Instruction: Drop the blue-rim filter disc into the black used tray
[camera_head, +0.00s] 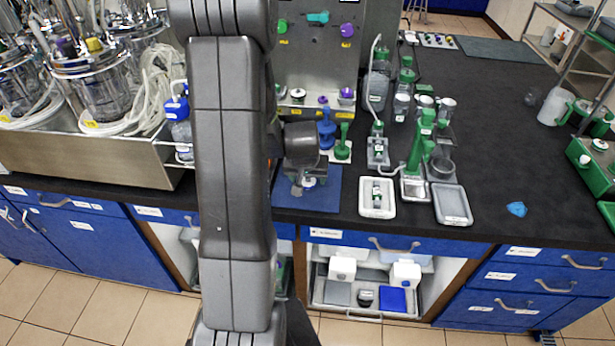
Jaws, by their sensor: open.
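My gripper (302,188) is low over a blue mat (322,197) at the front edge of the black bench, left of centre. It is open. A small pale, bluish round piece (309,183) shows at the fingertips. It may be the blue-rim filter disc, but it is too small and partly hidden to be sure. I cannot make out a clearly black used tray. A shallow grey tray with a pale rim (452,221) lies near the front edge, to the right of the mat. My arm hides part of the bench to the left.
A white tray with a small bottle (377,210) lies between mat and grey tray. Blue (326,128) and green (343,143) stands rise behind the gripper. Green-topped apparatus (417,150) stands farther right. Glass vessels (95,95) crowd the left.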

